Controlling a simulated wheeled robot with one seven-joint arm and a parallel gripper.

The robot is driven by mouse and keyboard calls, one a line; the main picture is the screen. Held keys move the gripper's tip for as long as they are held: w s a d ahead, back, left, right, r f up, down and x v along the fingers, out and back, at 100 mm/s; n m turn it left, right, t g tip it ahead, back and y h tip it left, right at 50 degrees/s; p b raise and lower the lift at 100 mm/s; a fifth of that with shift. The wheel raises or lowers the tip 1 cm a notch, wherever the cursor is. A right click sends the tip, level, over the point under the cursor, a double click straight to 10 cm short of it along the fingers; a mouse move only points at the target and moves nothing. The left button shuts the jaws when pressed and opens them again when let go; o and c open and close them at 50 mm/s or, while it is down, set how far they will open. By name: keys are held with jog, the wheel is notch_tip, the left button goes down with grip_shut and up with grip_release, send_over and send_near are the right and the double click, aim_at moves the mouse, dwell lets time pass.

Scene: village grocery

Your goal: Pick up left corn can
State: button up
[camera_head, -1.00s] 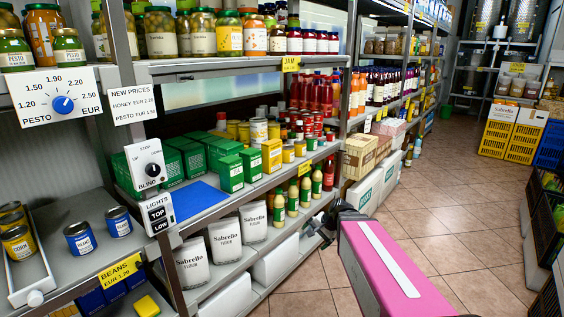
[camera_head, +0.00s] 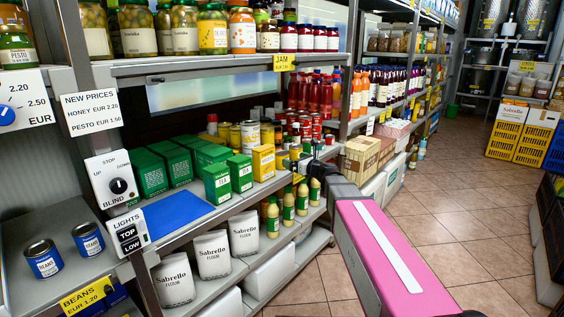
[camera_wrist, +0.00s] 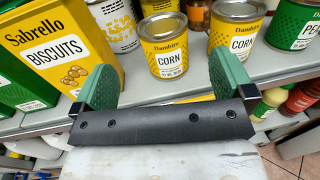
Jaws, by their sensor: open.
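Two yellow corn cans stand upright on the grey shelf in the wrist view. The left corn can (camera_wrist: 163,46) is ahead of my gripper (camera_wrist: 163,80), roughly centred between its two green fingers. The fingers are apart and hold nothing. The right corn can (camera_wrist: 234,30) stands farther right, with its lower part behind the right finger. In the head view my gripper (camera_head: 316,150) is a small dark shape at the shelf's front edge. The corn cans are too small and partly hidden there to tell apart.
A yellow biscuits box (camera_wrist: 62,52) stands close left of the left finger. A green pea can (camera_wrist: 296,28) stands at the right. More cans stand behind. Bottles (camera_wrist: 268,103) are on the shelf below. The tiled aisle (camera_head: 440,200) is open.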

aim_at(282, 152)
jog(key=x, duration=0.8)
jog(key=shift+w+a+f, duration=0.1)
jog(key=shift+w+f, duration=0.1)
jog(key=shift+w, duration=0.25)
jog(key=shift+c, duration=0.3)
jog(key=c, duration=1.1)
jog(key=shift+r, duration=0.1)
